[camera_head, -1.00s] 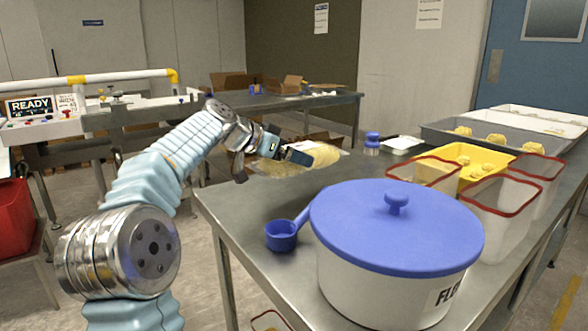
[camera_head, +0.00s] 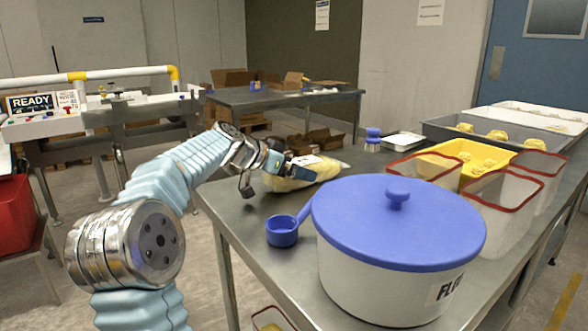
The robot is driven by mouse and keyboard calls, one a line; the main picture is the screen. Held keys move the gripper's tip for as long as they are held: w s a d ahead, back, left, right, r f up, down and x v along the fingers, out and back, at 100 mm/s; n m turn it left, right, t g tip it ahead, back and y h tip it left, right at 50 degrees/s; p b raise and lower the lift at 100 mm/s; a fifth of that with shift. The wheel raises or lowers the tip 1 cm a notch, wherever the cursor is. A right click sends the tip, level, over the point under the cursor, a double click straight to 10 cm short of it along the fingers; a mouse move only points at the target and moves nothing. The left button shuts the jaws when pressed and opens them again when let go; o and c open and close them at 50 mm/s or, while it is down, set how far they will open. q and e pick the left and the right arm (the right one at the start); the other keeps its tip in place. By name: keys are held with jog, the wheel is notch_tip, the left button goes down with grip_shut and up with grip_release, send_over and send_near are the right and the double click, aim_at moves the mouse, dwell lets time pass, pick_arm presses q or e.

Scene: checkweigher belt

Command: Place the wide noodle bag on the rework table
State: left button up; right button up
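The noodle bag (camera_head: 290,182), clear with pale yellow noodles and a whitish label, is low over the left back part of the near steel table (camera_head: 240,208). My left gripper (camera_head: 300,166) reaches in from the left and is shut on the bag's upper side. The bag lies roughly flat, at or just above the tabletop; whether it touches is hard to tell. The fingertips are partly hidden against the bag. My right gripper is not in view.
A blue scoop (camera_head: 283,231) and a large white tub with a blue lid (camera_head: 397,225) stand in front of the bag. A blue-capped jar (camera_head: 373,140), a white tray (camera_head: 404,141), red-rimmed bins (camera_head: 500,205) and a yellow tray (camera_head: 462,150) stand to the right. Another table (camera_head: 270,97) is behind.

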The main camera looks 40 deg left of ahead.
pick_arm(q)
jog(key=shift+r, duration=0.2)
jog(key=shift+s+a, duration=0.1)
jog(key=shift+s, duration=0.15)
jog(key=b+v, duration=0.1)
jog(key=v, duration=1)
jog(key=shift+s+r, duration=0.15)
jog(key=shift+r, duration=0.15)
